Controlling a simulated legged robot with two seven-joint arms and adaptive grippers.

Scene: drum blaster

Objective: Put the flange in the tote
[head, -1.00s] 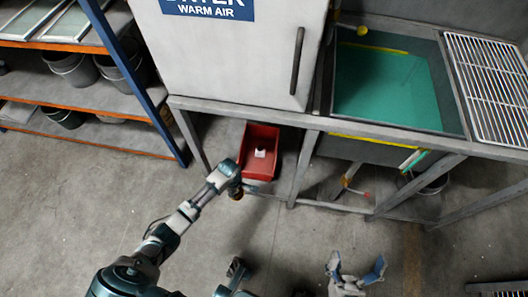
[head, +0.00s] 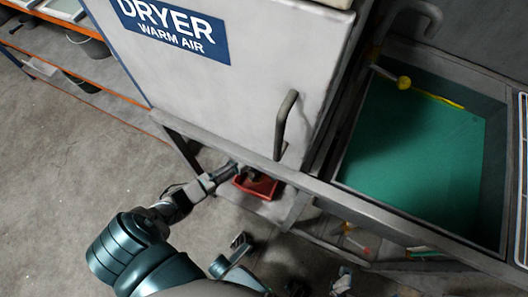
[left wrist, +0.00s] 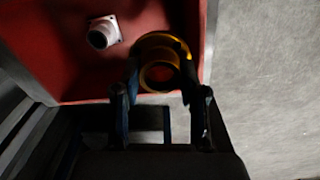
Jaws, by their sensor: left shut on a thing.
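The red tote (head: 266,190) stands on the floor under the dryer bench, partly hidden by the bench rail in the head view. The left wrist view shows its red floor and wall (left wrist: 60,60). My left gripper (head: 243,176) is over the tote. It is shut on a yellow ring-shaped flange (left wrist: 160,40), with the fingers on either side of the ring. A pale fitting with a square plate (left wrist: 104,32) lies in the tote, left of the held ring and apart from it. My right gripper (head: 343,281) is partly cut off at the bottom edge.
The dryer cabinet (head: 235,75) with its handle (head: 284,122) stands above the tote. The bench's front rail (head: 330,195) runs close over it. A green-bottomed basin (head: 415,150) is at right. Shelves (head: 70,75) stand at far left. The floor at left is clear.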

